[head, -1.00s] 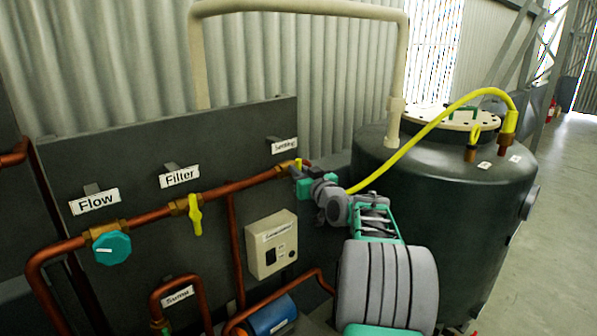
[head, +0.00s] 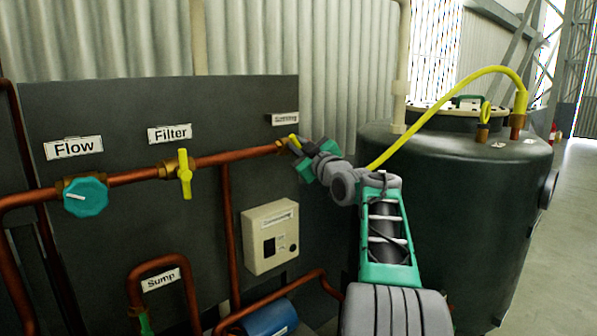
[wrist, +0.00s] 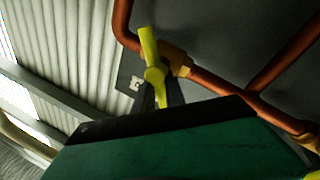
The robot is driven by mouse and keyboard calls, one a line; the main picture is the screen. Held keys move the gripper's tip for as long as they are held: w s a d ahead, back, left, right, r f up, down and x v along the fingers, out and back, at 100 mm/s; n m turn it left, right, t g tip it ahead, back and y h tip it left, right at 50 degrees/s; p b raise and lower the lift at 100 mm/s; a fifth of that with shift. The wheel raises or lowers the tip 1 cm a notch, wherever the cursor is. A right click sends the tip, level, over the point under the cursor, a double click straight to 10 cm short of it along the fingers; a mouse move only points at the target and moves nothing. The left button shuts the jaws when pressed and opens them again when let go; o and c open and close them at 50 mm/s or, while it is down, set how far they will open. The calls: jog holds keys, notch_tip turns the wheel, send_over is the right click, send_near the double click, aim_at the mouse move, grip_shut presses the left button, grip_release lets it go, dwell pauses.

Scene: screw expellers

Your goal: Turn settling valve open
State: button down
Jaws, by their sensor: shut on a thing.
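The settling valve's yellow handle (head: 294,141) sits at the right end of the copper pipe, below the small Settling label (head: 285,119). My gripper (head: 302,148) reaches it from the right and is shut on it. In the wrist view, the yellow handle (wrist: 150,50) stands nearly upright, slightly tilted, with its lower part between the dark fingertips of my gripper (wrist: 158,98). Its brass body (wrist: 177,62) joins the copper pipe. The gripper hides part of the valve in the head view.
Left along the pipe are the yellow Filter valve (head: 184,174) and the teal Flow knob (head: 86,196). A beige control box (head: 270,237) hangs below. A dark tank (head: 460,195) with a yellow hose (head: 440,108) stands right of my arm.

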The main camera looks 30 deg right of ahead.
jog(key=n+b, duration=0.1)
jog(key=b, duration=0.1)
jog(key=f+n+b, duration=0.1)
jog(key=n+b, duration=0.1)
jog(key=shift+a+f+t+y, duration=0.15)
jog(key=shift+t+y, duration=0.15)
jog(key=n+y+b, duration=0.1)
jog(key=n+b, duration=0.2)
jog(key=shift+a+n, duration=0.1)
jog(key=shift+n, duration=0.3)
jog(key=n+y+b, duration=0.1)
jog(key=n, duration=0.2)
jog(key=n+y+b, duration=0.1)
jog(key=n, duration=0.2)
jog(key=shift+a+f+y+b, duration=0.1)
jog(key=shift+f+y+b, duration=0.05)
jog(key=shift+y+b, duration=0.25)
jog(key=shift+n, duration=0.4)
jog(key=c, duration=1.4)
grip_release()
jog(key=shift+s, duration=0.1)
